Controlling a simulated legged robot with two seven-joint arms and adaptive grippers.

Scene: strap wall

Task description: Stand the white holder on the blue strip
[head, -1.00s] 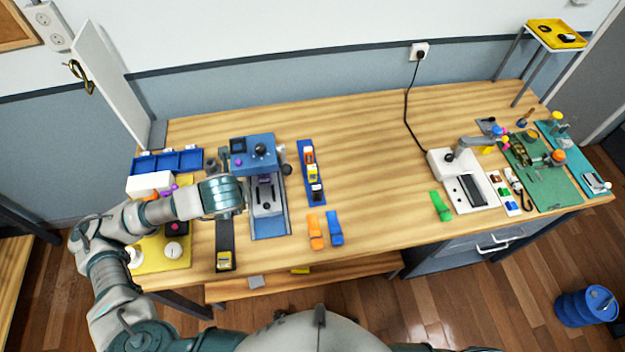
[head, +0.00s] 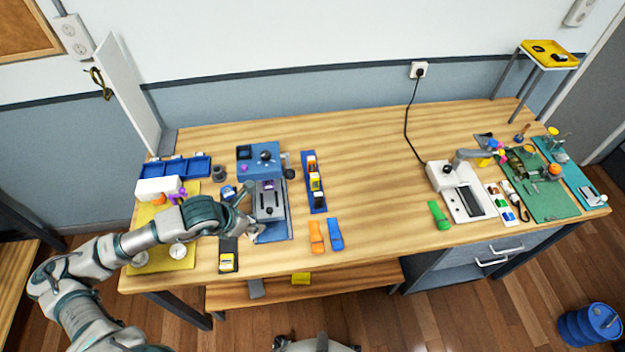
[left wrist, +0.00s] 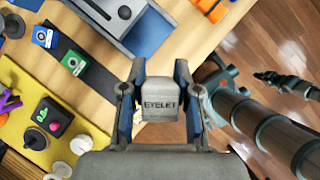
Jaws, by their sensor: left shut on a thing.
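My left gripper (head: 250,229) is over the front left of the bench, above the front end of the grey machine bed. In the left wrist view its two fingers (left wrist: 160,76) are shut on a pale block lettered EYELET (left wrist: 160,104), which I take to be the white holder. In the head view the hand mostly hides it. The blue strip (head: 320,207) lies to the right of the machine, apart from the gripper. Several small holders, with orange, yellow and white parts, stand in a row on it. My right gripper is not clearly shown.
The blue-grey machine (head: 272,222) stands between the gripper and the blue strip. An orange clip (head: 316,237) and a blue clip (head: 335,234) lie before the strip. A black strip (head: 229,243) and a yellow mat (head: 180,262) are at left. The bench middle is clear.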

